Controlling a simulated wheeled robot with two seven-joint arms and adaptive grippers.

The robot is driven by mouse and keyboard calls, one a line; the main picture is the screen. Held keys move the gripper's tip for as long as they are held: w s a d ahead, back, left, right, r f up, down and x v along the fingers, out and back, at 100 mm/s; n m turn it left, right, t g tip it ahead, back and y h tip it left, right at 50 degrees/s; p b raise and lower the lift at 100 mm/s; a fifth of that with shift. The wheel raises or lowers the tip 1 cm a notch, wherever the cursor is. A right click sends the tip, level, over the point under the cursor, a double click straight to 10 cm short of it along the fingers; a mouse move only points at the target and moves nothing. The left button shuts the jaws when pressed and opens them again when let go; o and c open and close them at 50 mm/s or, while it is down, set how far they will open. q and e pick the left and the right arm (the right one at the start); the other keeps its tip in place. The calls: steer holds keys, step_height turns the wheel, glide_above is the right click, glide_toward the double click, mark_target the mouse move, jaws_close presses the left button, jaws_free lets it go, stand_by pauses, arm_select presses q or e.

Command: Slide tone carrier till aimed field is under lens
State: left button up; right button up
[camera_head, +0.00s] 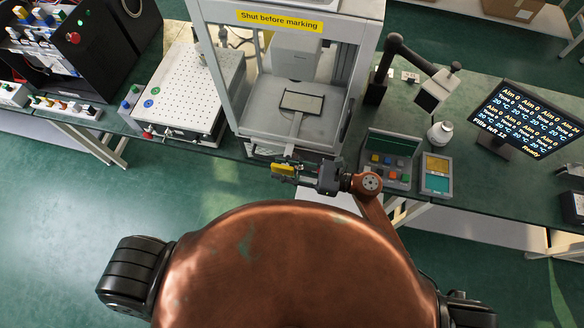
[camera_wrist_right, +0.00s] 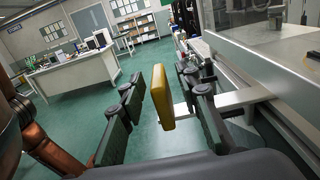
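The tone carrier (camera_head: 302,103) is a dark-framed flat plate inside the white enclosure, below the boxy head (camera_head: 296,62). A pale bar (camera_head: 297,125) runs from it toward the front. A yellow grip (camera_head: 284,169) is in front of the enclosure; in the right wrist view the yellow grip (camera_wrist_right: 160,97) joins a white bar (camera_wrist_right: 232,99) reaching the machine. My right gripper (camera_head: 296,173) is open, its fingers on either side of the yellow grip, with a visible gap at the left finger. The carrier's fields are too small to tell apart. My left gripper is not in view.
The enclosure (camera_head: 233,75) reads "Shut before marking"; its front appears open. A button box (camera_head: 388,160) and small panel (camera_head: 436,174) stand right of it. A screen (camera_head: 529,118) reads "Aim 0", "Tone 0", "Fills left 12", "Ready". A perforated plate (camera_head: 190,85) stands left.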

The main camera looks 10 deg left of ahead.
steer(key=shift+a, duration=0.1)
jaws_close()
stand_by(0.3)
steer(key=shift+r, duration=0.1)
stand_by(0.4)
